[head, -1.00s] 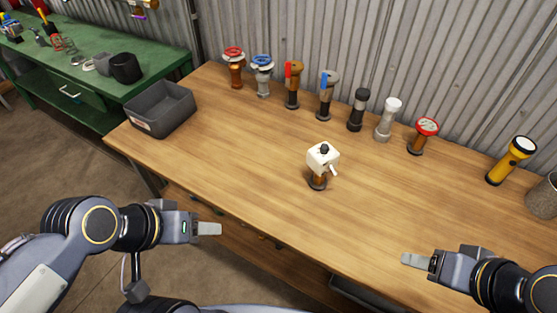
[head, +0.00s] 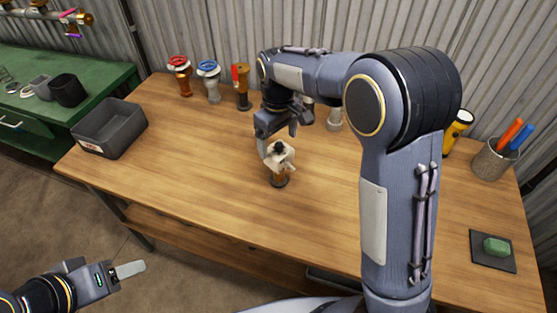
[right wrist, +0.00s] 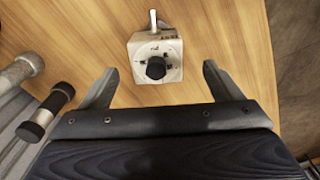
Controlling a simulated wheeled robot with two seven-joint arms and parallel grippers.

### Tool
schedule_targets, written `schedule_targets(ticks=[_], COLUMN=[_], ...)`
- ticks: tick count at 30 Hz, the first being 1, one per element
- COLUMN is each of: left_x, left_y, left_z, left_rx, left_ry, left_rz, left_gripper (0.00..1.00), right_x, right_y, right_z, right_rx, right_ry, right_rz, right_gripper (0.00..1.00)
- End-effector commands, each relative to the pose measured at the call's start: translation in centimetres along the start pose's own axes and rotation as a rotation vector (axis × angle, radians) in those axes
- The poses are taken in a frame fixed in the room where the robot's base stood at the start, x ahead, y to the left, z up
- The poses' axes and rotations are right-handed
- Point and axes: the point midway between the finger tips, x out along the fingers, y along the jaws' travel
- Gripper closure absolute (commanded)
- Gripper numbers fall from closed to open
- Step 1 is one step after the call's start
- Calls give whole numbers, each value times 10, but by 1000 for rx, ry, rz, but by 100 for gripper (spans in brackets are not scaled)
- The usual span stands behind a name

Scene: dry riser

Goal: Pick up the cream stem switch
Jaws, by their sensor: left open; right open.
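The cream stem switch (head: 280,157) stands upright on the wooden table, a cream box on a short brown stem with a dark base. In the right wrist view its box (right wrist: 155,57) shows from above, with a black knob and a lever pointing to the top. My right gripper (head: 279,140) is open just above and behind the switch in the head view. In the right wrist view its two fingers (right wrist: 155,90) stand apart, one on each side below the box, with no visible contact. My left gripper (head: 128,270) is open and empty, off the table's front edge.
Red (head: 179,76), blue (head: 210,80) and orange-brown (head: 241,86) valve pieces stand along the back. A grey bin (head: 110,128) is at the left. A pencil cup (head: 493,160) and green block (head: 495,246) are at the right. Table left of the switch is clear.

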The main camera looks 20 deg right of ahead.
Motion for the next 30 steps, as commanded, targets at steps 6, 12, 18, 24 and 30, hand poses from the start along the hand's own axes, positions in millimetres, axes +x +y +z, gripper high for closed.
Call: schedule_targets(ticks=[6,12,18,24,30], left_x=[-1,-5,-5,-5,-5], left_y=[0,2,2,2,2], left_z=[0,-3,-2,-2,-2], left_rx=[0,0,0,0,0], left_ry=[0,0,0,0,0], left_rz=[0,0,0,0,0], left_gripper=[47,47,47,47,47], right_x=[25,54,72,73,73], right_y=[1,5,4,4,4], right_z=[0,-3,-3,-3,-3], right_rx=[0,1,1,1,2], right_ry=[-5,-5,-1,0,0], right_rz=[0,0,0,0,-1], right_gripper=[15,15,15,15,38])
